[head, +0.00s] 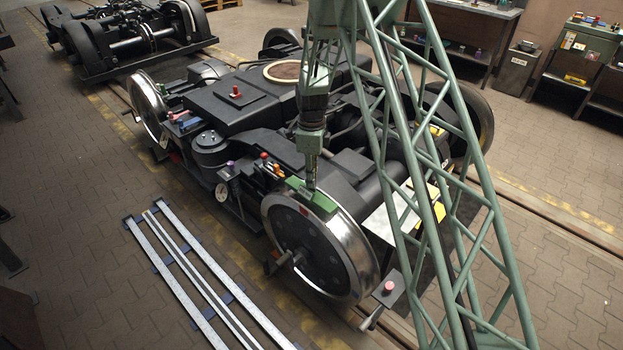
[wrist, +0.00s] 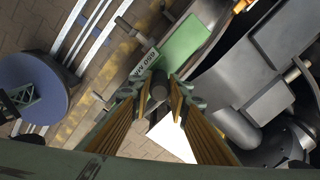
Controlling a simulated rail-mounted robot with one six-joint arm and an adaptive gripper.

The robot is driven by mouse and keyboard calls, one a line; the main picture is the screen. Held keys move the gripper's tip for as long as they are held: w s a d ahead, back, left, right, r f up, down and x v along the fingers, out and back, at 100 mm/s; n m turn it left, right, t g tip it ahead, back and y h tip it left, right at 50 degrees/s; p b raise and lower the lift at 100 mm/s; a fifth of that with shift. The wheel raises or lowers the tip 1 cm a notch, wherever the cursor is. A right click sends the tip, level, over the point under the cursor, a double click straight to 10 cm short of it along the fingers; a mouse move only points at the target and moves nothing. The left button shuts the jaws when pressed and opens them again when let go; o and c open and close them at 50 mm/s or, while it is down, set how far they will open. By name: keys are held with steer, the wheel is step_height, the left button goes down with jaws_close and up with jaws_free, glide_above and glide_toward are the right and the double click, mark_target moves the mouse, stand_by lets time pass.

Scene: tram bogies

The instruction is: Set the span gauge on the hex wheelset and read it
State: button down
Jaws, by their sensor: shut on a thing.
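The span gauge, a green piece (head: 318,199), lies along the top of the near wheel (head: 312,250) of the bogie in the head view. No hex mark is legible on the wheel, and no gauge reading is visible.
Small coloured items and a round dial (head: 222,192) sit along the bogie's near side. Long metal straightedges (head: 190,270) lie on the floor to the left. A second bogie (head: 125,38) stands behind.

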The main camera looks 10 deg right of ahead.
steer(key=shift+f, duration=0.4)
steer(key=c, duration=2.5)
jaws_free()
steer(key=shift+o, duration=0.2)
step_height(320, 180, up, 12)
steer(key=shift+r+p, duration=0.1)
steer(key=shift+p, duration=0.8)
steer(key=shift+r, duration=0.5)
